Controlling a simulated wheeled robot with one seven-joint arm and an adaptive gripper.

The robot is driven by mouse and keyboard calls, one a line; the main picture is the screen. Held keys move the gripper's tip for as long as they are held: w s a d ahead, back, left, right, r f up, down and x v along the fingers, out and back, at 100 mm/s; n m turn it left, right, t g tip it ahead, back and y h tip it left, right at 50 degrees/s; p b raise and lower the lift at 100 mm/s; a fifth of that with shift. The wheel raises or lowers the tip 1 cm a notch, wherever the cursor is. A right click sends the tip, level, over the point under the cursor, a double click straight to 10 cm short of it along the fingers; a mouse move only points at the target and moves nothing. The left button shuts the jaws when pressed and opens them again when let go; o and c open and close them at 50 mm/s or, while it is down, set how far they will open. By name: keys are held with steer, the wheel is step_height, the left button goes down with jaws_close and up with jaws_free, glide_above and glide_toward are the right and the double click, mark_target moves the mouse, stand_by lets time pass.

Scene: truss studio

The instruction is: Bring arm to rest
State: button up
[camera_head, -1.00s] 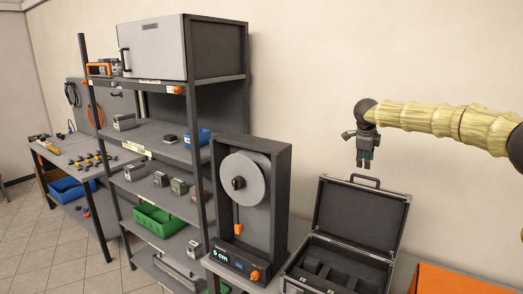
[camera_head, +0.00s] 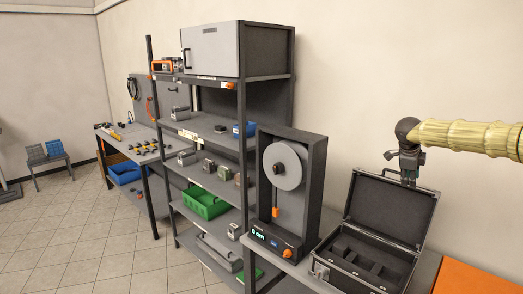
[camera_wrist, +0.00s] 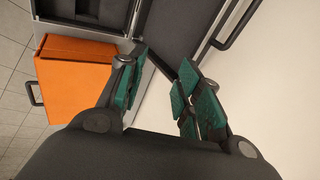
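My gripper (camera_head: 408,180) hangs from my arm at the right of the head view, fingers downward, in front of the raised lid of the black case (camera_head: 392,205). In the wrist view my gripper (camera_wrist: 165,75) shows two fingers with green pads, spread apart with nothing between them. The open case (camera_wrist: 95,12) lies beyond the fingertips there. My arm has a yellowish ribbed cover and reaches in from the right edge of the head view.
A grey shelf unit (camera_head: 220,138) holds a green bin (camera_head: 205,203) and several small devices. A reel machine (camera_head: 288,170) stands left of the case. An orange case (camera_head: 475,277) lies at the lower right. A workbench (camera_head: 125,133) stands at the left. The floor at left is open.

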steer(key=s+a+f+n+t+h, duration=0.1)
steer(key=a+f+n, duration=0.2)
steer(key=a+f, duration=0.45)
steer(key=s+a+f+n+h, duration=0.1)
steer(key=s+a+f+n, duration=0.3)
steer(key=f, duration=0.7)
steer(key=s+a+f+n+t+y, duration=0.1)
steer(key=s+a+f+n, duration=0.4)
steer(key=f, duration=0.4)
steer(key=s+a+f+n+t, duration=0.1)
steer(key=s+a+f+n, duration=0.1)
steer(key=s+a+f, duration=0.45)
steer(key=s+a+f+n+g+y, duration=0.15)
steer(key=s+a+f+n, duration=0.25)
steer(key=s+f, duration=0.5)
steer(key=s+a+f+n+g+y, duration=0.1)
steer(key=s+a+f+n+y, duration=0.25)
steer(key=s, duration=1.05)
steer(key=s+a+f+n+g, duration=0.15)
steer(key=s+n+g, duration=0.25)
steer(key=s, duration=2)
step_height(320, 180, down, 15)
steer(key=b, duration=1.4)
steer(key=shift+s+d+f+b, duration=0.2)
steer(key=shift+s+d+b, duration=0.1)
steer(key=shift+s, duration=0.15)
